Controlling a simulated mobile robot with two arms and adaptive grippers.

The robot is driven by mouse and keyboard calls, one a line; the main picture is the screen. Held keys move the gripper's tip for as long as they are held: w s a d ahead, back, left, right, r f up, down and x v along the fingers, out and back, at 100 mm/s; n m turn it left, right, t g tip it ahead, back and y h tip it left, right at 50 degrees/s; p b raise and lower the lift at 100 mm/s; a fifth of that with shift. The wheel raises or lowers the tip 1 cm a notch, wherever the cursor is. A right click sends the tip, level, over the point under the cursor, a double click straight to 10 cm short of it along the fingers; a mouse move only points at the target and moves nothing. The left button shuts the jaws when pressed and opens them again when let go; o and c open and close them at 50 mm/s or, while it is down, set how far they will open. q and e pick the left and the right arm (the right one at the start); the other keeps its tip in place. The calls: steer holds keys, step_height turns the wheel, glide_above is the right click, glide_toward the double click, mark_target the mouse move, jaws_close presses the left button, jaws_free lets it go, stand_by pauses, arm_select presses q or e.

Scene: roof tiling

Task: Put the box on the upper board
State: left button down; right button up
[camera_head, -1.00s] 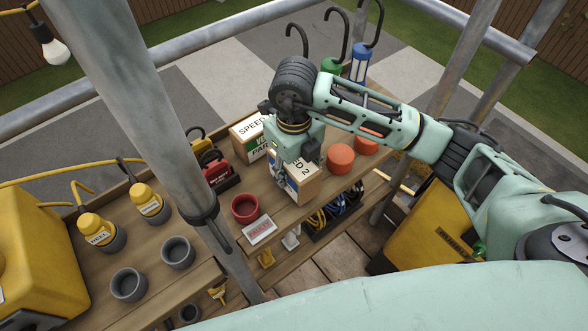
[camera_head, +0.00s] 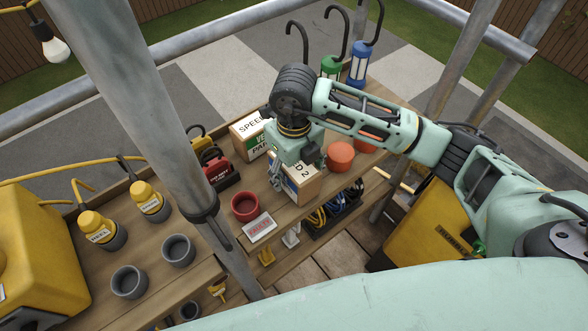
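A cardboard box with a white label ending in "D 2" (camera_head: 307,176) stands on the upper wooden board (camera_head: 290,215), near its front edge. My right gripper (camera_head: 276,178) points down over the box's left side. A finger shows just left of the box; the other is hidden, so I cannot tell whether the gripper is open or touches the box. A second box, labelled "SPEED" (camera_head: 246,128), stands behind it on the same board. My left gripper is not in view.
An orange round object (camera_head: 340,157) stands right of the box, and a red cup (camera_head: 245,207) to its left. A metal pole (camera_head: 150,110) rises at left. Hooked lamps (camera_head: 358,66) stand at the back. A lower shelf holds a dark cable bin (camera_head: 338,214).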

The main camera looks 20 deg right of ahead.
steer(key=shift+r, duration=0.25)
steer(key=shift+w+r, duration=0.1)
steer(key=shift+r, duration=0.25)
step_height(320, 180, up, 10)
steer(key=shift+f+b, duration=0.1)
steer(key=shift+b, duration=0.55)
steer(key=shift+r, duration=0.65)
